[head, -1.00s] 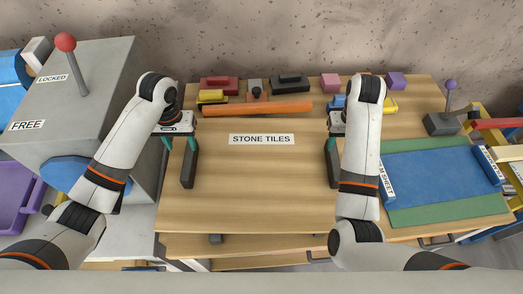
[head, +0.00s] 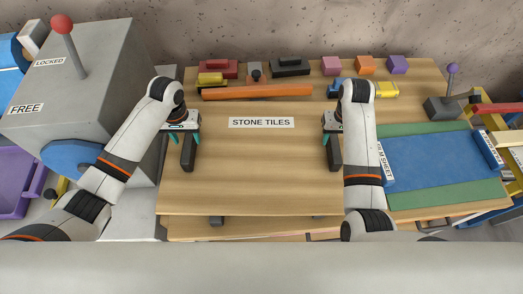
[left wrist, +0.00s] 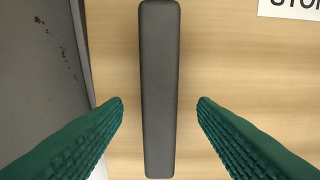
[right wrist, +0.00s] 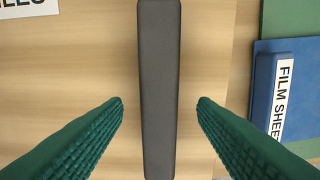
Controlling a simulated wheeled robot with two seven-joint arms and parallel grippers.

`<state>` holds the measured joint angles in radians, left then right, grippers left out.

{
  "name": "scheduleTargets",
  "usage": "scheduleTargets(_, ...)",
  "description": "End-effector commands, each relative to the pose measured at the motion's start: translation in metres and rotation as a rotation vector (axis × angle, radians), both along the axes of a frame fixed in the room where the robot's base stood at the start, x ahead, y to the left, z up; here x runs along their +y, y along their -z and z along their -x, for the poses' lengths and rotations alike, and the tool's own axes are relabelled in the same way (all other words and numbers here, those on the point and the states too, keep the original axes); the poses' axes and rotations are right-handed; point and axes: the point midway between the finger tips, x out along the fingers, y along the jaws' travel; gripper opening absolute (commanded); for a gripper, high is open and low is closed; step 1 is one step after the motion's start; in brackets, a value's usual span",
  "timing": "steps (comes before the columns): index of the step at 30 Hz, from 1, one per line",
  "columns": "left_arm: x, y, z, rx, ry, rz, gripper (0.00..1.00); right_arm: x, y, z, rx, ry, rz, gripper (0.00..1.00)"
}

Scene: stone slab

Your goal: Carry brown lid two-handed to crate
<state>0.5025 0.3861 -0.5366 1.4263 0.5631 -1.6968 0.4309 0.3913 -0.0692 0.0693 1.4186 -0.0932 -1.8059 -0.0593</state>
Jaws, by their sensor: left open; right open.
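A brown wooden surface (head: 260,180) labelled STONE TILES lies in the middle of the head view. It carries two dark bar handles, a left one (head: 188,153) and a right one (head: 335,152). I cannot tell clearly where a lid ends and the bench begins. My left gripper (head: 180,136) is open above the left handle; in the left wrist view the handle (left wrist: 160,90) runs between the green fingers, with gaps on both sides. My right gripper (head: 332,136) is open above the right handle; in the right wrist view that handle (right wrist: 159,90) also lies between the fingers, apart from both.
An orange bar (head: 257,92) and several small coloured blocks line the back. A grey lever box (head: 85,95) stands left. A blue film sheet (head: 435,165) on a green mat (head: 450,195) and a purple-knobbed lever (head: 449,98) are at the right.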

Motion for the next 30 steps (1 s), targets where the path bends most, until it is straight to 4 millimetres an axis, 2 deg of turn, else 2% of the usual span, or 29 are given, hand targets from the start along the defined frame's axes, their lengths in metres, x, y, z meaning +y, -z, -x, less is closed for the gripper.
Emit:
scheduleTargets(3, 0.0, 0.021, 0.001, 0.004, -0.001, 0.0, 0.53, 0.0, 0.02, 0.0, 0.003, -0.001, -0.001, 0.53)
scheduleTargets(9, 0.0, 0.041, 0.0, 0.001, 0.0, 0.001, 0.53, 0.0, 0.041, 0.0, 0.0, 0.0, -0.001, 0.53)
scheduleTargets(21, 0.0, 0.047, 0.0, 0.0, 0.0, 0.0, 0.53, 0.0, 0.046, 0.0, -0.001, -0.001, -0.001, 0.53)
scheduleTargets(30, 0.0, 0.047, 0.0, 0.0, 0.0, 0.0, 0.04, 0.0, 0.046, 0.0, -0.001, -0.001, -0.001, 0.04)
